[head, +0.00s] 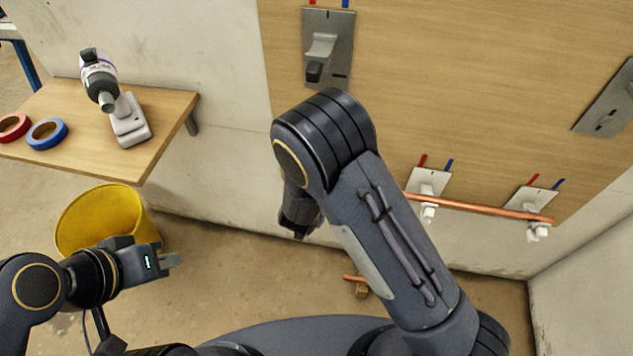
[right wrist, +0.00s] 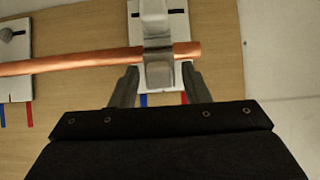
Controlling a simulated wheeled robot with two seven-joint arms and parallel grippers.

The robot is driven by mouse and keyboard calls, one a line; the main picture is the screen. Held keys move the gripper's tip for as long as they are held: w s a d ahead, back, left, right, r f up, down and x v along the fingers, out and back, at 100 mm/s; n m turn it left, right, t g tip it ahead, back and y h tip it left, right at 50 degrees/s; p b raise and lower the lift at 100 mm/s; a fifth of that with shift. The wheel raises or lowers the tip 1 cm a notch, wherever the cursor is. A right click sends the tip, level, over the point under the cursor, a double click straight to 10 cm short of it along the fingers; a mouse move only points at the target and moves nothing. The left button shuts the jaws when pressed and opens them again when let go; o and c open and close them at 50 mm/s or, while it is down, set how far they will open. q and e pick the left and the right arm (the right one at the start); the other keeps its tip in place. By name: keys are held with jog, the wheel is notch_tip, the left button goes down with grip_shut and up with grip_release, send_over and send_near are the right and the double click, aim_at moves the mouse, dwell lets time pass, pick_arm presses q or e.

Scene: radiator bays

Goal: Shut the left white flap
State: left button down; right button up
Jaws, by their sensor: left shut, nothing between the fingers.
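The left white flap sits on the left of two white wall brackets (head: 428,180). In the right wrist view, turned about half round, this bracket's flap (right wrist: 153,12) points away from the board, and a grey saddle lies around a copper pipe (head: 480,207). Whether the flap is fully open I cannot tell. My right gripper (right wrist: 160,88) is open, its fingers apart on either side of the bracket, not visibly touching it. My left gripper (head: 172,262) is shut and empty, near the yellow bucket, far from the flap.
The second white bracket (head: 530,197) holds the pipe's other end. A grey plate with a lever (head: 328,48) is higher up, another (head: 608,100) at right. A shelf (head: 80,110) with a drill (head: 120,100) and tape rolls stands left, above a yellow bucket (head: 100,215).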

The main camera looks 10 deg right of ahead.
jog(key=shift+r, duration=0.1)
jog(key=shift+s+a+r, duration=0.1)
jog(key=shift+s+r, duration=0.15)
jog(key=p+v, duration=0.1)
jog(key=v, duration=0.6)
jog(key=shift+f, duration=0.15)
